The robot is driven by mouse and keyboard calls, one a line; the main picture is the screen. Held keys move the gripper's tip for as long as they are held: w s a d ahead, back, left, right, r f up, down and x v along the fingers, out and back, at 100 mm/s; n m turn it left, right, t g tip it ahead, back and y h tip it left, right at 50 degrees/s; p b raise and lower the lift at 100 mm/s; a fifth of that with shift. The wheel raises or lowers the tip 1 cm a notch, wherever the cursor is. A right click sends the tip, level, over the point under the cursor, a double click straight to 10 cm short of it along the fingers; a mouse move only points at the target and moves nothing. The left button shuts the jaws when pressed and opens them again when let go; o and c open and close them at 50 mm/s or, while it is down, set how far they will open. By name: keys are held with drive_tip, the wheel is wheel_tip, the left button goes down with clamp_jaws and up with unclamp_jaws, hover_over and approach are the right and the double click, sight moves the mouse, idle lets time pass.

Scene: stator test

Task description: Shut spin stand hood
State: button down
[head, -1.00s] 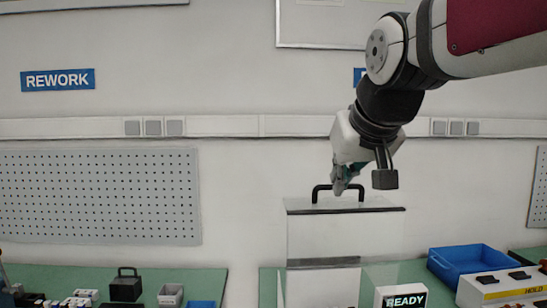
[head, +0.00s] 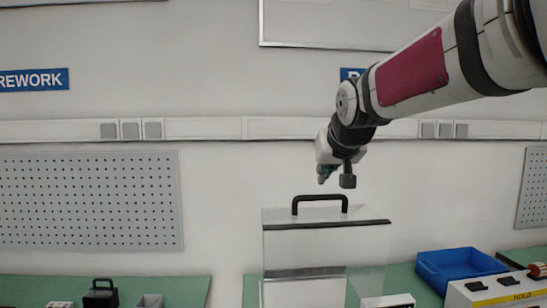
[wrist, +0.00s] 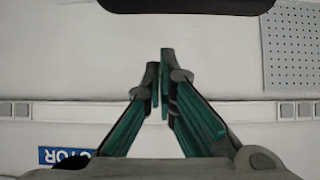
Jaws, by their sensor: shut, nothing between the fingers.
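The spin stand hood (head: 290,248) is a clear box-like cover with a dark strip along its top front edge. It stands upright, and its lower part is cut off by the picture's bottom edge in the head view. Its black handle (head: 320,198) sits on top. My gripper (head: 324,178) is just above the handle in the picture, apart from it and empty. In the wrist view, my gripper (wrist: 160,78) has its green-sided fingers closed together against the wall. How far the hood is lowered is hard to tell.
A blue bin (head: 455,268) and a white box with a yellow HOLD label (head: 525,295) stand at the right. A small black handled case (head: 100,295) is on the left green bench (head: 180,288). A pegboard (head: 90,200) hangs behind.

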drive_tip(key=shift+s, duration=0.9)
drive_tip(key=shift+s+f, duration=0.5)
drive_tip(key=shift+s, duration=0.05)
drive_tip(key=shift+a+f, duration=0.1)
drive_tip(key=shift+f, duration=0.05)
